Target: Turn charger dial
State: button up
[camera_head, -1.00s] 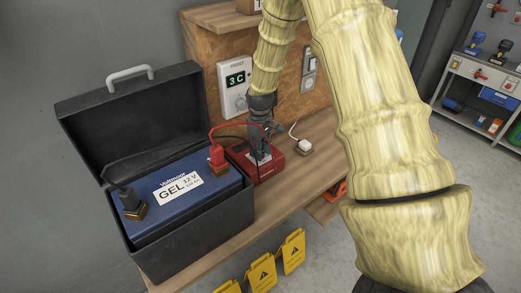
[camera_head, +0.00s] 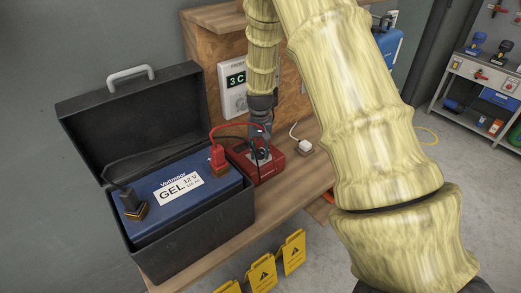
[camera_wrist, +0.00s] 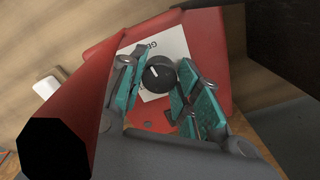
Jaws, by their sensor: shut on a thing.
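The red charger (camera_head: 262,168) stands on the wooden bench, right of the open battery box. In the wrist view, the charger (camera_wrist: 213,55) has a white label panel (camera_wrist: 178,45) and a round black dial (camera_wrist: 158,75) with a white pointer mark. My gripper (camera_head: 259,152) reaches down onto the charger from above. In the wrist view, its teal-padded fingers (camera_wrist: 157,88) lie on both sides of the dial and are shut on it. From the head view, the dial is mostly hidden by my gripper.
The black box (camera_head: 205,228) holds a blue GEL 12 V battery (camera_head: 212,197) with a red clamp (camera_head: 218,158) and a black clamp (camera_head: 132,204). A red cable arches close to my gripper. A wall display (camera_head: 235,80) reads 3 C. A white plug (camera_head: 305,147) lies right of the charger.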

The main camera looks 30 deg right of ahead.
aim_at(260, 151)
jog(key=shift+w+r+m, duration=0.1)
jog(key=shift+m, duration=0.5)
jog(key=o, duration=1)
notch_tip(260, 151, up, 12)
jog(key=shift+d, duration=0.1)
dwell(0.6)
